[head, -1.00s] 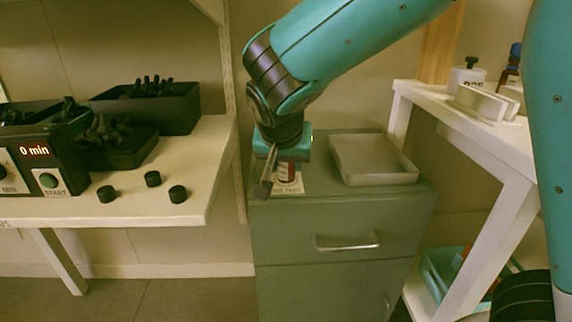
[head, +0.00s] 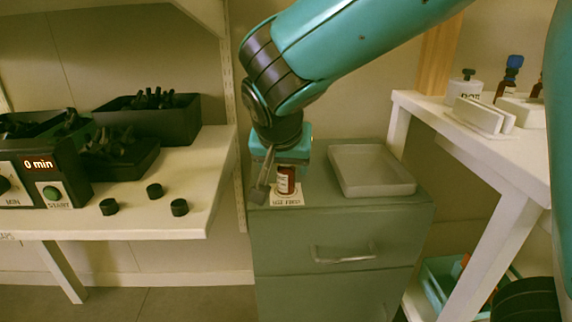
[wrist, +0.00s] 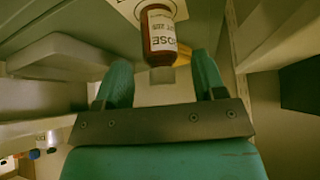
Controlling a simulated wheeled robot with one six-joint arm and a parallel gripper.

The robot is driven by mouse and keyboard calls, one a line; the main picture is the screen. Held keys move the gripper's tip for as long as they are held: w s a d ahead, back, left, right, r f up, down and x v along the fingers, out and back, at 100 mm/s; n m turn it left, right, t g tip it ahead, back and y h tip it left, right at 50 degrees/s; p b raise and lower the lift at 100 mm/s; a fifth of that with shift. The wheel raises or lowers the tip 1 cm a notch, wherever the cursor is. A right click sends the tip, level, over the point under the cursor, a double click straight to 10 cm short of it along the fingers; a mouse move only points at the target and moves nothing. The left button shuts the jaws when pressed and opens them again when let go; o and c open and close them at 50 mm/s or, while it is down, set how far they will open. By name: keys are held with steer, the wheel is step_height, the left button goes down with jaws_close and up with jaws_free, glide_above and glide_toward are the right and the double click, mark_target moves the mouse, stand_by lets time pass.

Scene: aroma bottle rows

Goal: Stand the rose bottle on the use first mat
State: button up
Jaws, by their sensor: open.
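The rose bottle (head: 286,182) is small and red-brown with a white label. It stands upright on the use first mat (head: 289,202), a pale card at the front left of the green cabinet top. In the wrist view the bottle (wrist: 160,38) shows "ROSE" on its label, with its base toward a piece of the mat (wrist: 127,8). My gripper (head: 272,178) is just above and around the bottle's upper end. In the wrist view my gripper's two fingers (wrist: 162,74) are spread apart, with gaps on both sides of the bottle. The far finger is hidden in the head view.
A grey tray (head: 372,187) lies right of the mat on the cabinet (head: 330,228). A white shelf at right holds other bottles (head: 508,77) and a white jar (head: 465,86). The left bench has a timer box (head: 40,172), black bins (head: 150,118) and loose black caps (head: 155,191).

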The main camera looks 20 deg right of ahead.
steer(key=p+v, duration=0.2)
steer(key=v, duration=0.5)
steer(key=s+a+f+n+g+y, duration=0.1)
steer(key=s+n+g+y, duration=0.2)
steer(key=s+n, duration=0.3)
steer(key=s+a+f+n+g+y, duration=0.1)
steer(key=s+n+y, duration=0.3)
steer(key=s, duration=1)
steer(key=n+g, duration=0.1)
steer(key=n, duration=0.2)
steer(key=shift+f+g, duration=0.3)
steer(key=shift+g, duration=0.1)
